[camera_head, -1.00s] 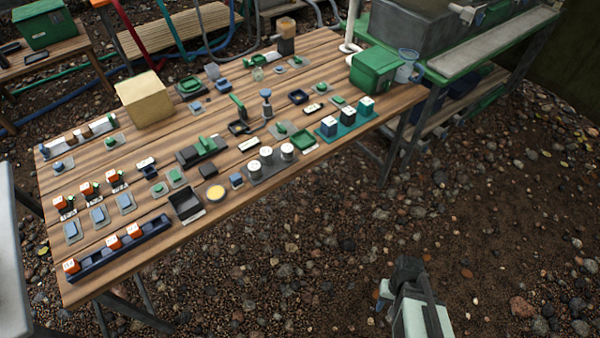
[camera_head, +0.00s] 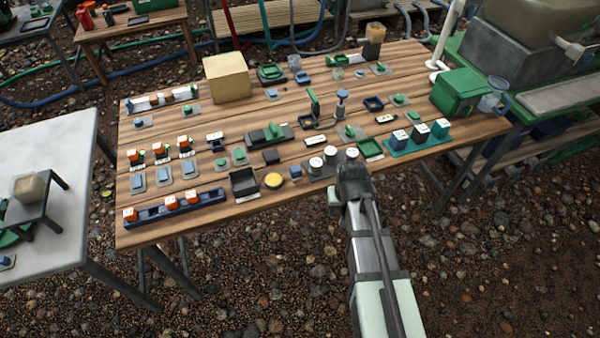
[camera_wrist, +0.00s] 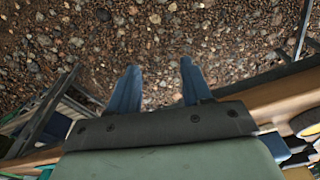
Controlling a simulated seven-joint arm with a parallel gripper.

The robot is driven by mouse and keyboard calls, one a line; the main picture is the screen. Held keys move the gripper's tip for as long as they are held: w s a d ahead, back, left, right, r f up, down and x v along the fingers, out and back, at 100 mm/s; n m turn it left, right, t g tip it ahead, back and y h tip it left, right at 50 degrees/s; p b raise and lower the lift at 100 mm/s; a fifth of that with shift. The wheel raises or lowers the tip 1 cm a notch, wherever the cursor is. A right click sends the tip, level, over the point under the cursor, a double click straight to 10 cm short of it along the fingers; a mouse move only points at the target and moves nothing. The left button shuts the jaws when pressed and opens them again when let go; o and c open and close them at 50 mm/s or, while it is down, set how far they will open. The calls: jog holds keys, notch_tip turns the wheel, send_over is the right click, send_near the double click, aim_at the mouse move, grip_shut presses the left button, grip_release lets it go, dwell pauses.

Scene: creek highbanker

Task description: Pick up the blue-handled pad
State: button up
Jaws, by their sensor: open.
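Several grey pads with blue tops or handles lie on the wooden table in the head view. Three larger ones form a row at the left, among them one blue-topped pad (camera_head: 163,176). Smaller pads with blue knobs lie farther back, such as one at the back left (camera_head: 139,123) and one near the middle back (camera_head: 271,94). I cannot tell which is the blue-handled pad meant. My gripper (camera_head: 352,165) is at the table's front edge, beside the white-topped cylinders (camera_head: 330,154). In the wrist view its two blue fingers (camera_wrist: 160,88) are apart with nothing between them, above gravel.
The wooden table (camera_head: 215,219) is crowded with small parts. A tan box (camera_head: 228,78) and a green box (camera_head: 459,93) stand tall on it. A dark blue rack (camera_head: 172,207) with orange blocks lies front left. A grey side table (camera_head: 50,150) stands left.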

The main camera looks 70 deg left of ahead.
jog(key=s+a+r+n+y, duration=0.1)
jog(key=s+a+r+n, duration=0.1)
jog(key=s+a+r, duration=0.9)
notch_tip(320, 180, up, 7)
jog(key=n+h, duration=0.2)
send_over(296, 168)
jog(key=f, duration=0.8)
jog(key=shift+s+d, duration=0.2)
jog(key=shift+d, duration=0.15)
jog(key=shift+w+a+f, duration=0.1)
jog(key=shift+a+f, duration=0.1)
jog(key=shift+f, duration=1.15)
jog(key=shift+w+a+f, duration=0.1)
jog(key=shift+a+f, duration=0.05)
jog(key=shift+f, duration=1.15)
jog(key=c, duration=0.7)
